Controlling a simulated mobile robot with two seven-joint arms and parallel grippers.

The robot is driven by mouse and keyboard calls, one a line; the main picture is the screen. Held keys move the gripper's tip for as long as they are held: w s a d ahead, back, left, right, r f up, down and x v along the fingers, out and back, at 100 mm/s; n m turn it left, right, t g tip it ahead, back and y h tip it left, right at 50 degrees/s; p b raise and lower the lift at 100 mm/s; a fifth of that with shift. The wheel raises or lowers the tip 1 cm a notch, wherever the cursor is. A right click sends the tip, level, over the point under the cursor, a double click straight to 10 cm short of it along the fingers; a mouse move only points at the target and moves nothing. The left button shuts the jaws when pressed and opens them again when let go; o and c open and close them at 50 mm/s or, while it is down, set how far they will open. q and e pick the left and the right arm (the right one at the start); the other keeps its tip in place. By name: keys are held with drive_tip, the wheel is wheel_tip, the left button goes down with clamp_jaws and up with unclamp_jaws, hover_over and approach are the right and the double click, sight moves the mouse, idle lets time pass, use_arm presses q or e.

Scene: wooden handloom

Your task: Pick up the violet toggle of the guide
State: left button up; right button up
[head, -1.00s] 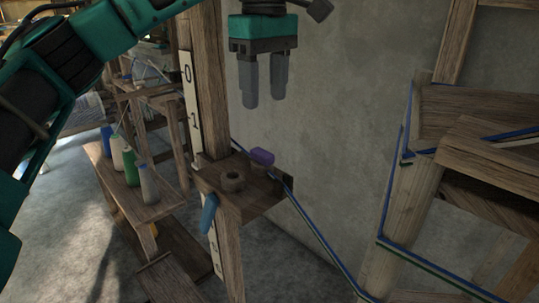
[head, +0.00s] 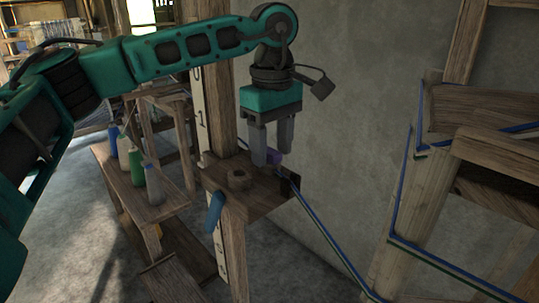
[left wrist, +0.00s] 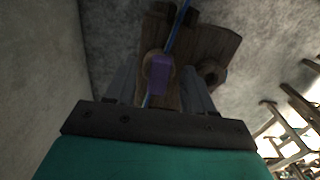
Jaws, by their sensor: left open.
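The violet toggle (left wrist: 160,75) sits on a round base on the small wooden shelf of the guide (left wrist: 211,40). In the head view the toggle (head: 275,158) is partly hidden behind a finger. My left gripper (head: 266,160) points down, open, just above the shelf, with its fingertips close to the toggle. In the left wrist view the toggle shows between the two fingers of the left gripper (left wrist: 158,88), with a gap on each side. I cannot tell whether the fingertips are down beside it. My right gripper is not in view.
A round wooden ring (head: 238,180) stands on the shelf, left of the gripper. A blue cord (head: 330,238) runs from the shelf down to the right. Several bottles (head: 136,164) stand on a bench at left.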

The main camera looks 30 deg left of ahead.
use_arm(q)
drive_tip(key=shift+c, duration=0.4)
clamp_jaws()
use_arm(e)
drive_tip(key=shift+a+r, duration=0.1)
use_arm(q)
drive_tip(key=shift+r, duration=0.1)
wheel_tip(320, 180, up, 12)
drive_tip(key=p, duration=0.2)
wheel_tip(320, 180, up, 8)
drive_tip(key=p, duration=0.3)
hover_over(273, 151)
drive_tip(key=shift+s, duration=0.15)
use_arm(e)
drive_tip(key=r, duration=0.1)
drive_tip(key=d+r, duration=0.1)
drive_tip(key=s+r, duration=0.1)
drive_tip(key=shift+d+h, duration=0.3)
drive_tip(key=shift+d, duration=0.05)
